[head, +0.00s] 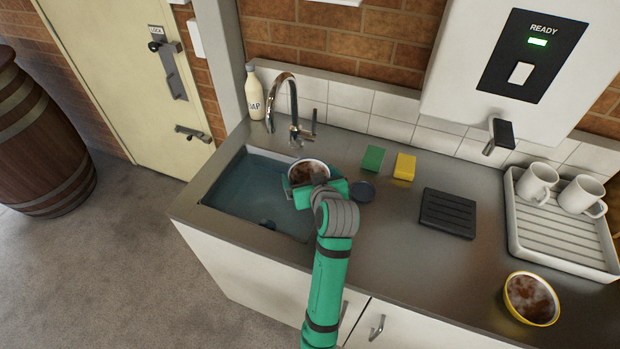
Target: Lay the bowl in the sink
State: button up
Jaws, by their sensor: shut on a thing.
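My gripper (320,188) is at the right side of the sink, shut on a bowl (308,172). The bowl has a pale rim and brown stains or contents inside; the gripper and wrist hide its near side. It is over the sink's right part, close to the counter edge; I cannot tell its exact height. The sink (238,190) is set into the counter and holds bluish water, with a dark round thing near its front. A second bowl (530,298), yellow outside and brown inside, stands at the counter's right front.
A chrome tap (294,105) and a soap bottle (254,92) stand behind the sink. Green (373,158) and yellow (404,166) sponges, a dark round item (362,191) and a black ridged mat (447,213) lie right of it. A white rack (560,243) holds two mugs.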

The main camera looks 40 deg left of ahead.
aim_at(309, 178)
jog(key=shift+w+a+f, duration=0.25)
jog(key=shift+w+f, duration=0.05)
jog(key=shift+f, duration=0.15)
jog(key=shift+w+a+f, duration=0.1)
jog(key=shift+w+f, duration=0.05)
jog(key=shift+f, duration=0.4)
jog(key=shift+w+a+f, duration=0.1)
jog(key=shift+w+f, duration=0.05)
jog(key=shift+f, duration=1.15)
jog(key=shift+f, duration=0.5)
